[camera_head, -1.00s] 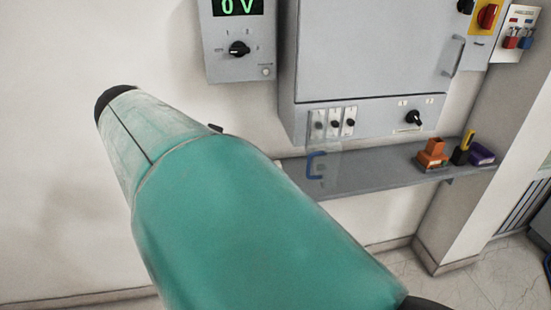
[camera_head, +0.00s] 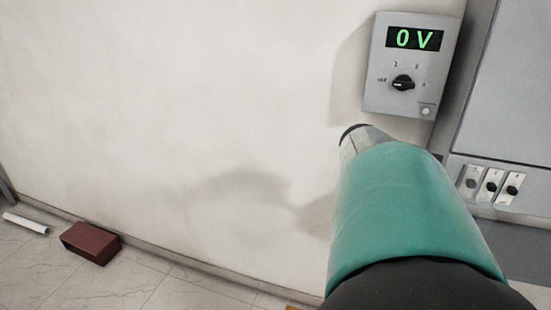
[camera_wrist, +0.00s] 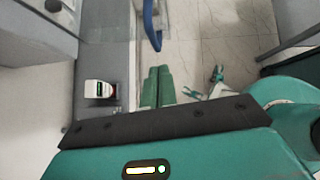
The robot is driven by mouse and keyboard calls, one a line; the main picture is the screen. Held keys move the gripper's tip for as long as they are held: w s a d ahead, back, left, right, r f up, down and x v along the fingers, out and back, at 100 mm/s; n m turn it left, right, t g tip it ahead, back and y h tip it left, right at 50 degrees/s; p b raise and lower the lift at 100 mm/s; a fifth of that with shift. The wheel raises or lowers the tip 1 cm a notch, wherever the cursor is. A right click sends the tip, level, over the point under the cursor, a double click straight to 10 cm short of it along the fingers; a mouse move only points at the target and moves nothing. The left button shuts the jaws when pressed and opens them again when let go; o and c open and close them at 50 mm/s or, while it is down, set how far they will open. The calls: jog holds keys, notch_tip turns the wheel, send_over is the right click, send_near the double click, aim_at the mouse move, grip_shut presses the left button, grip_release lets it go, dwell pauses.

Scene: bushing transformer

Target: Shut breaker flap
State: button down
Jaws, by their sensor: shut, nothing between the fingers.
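In the wrist view, the two green fingers of my gripper (camera_wrist: 157,88) lie side by side, shut and empty. A blue curved handle (camera_wrist: 152,25) shows just above the fingertips in that picture, apart from them as far as I can tell. The clear flap itself is hard to make out there. In the head view, the breaker switches (camera_head: 491,185) sit uncovered in a row at the right edge, under the grey cabinet (camera_head: 515,85). The flap is not visible in the head view, and my green arm hides my gripper there.
A panel reading 0 V (camera_head: 410,70) hangs on the wall left of the cabinet. A grey shelf (camera_wrist: 103,50) holds a small white and dark device (camera_wrist: 100,89). A brown block (camera_head: 91,242) and a white tube (camera_head: 25,223) lie on the floor at left.

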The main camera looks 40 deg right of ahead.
jog(key=shift+s+d, duration=0.8)
jog(key=shift+s, duration=0.25)
jog(key=shift+s, duration=0.1)
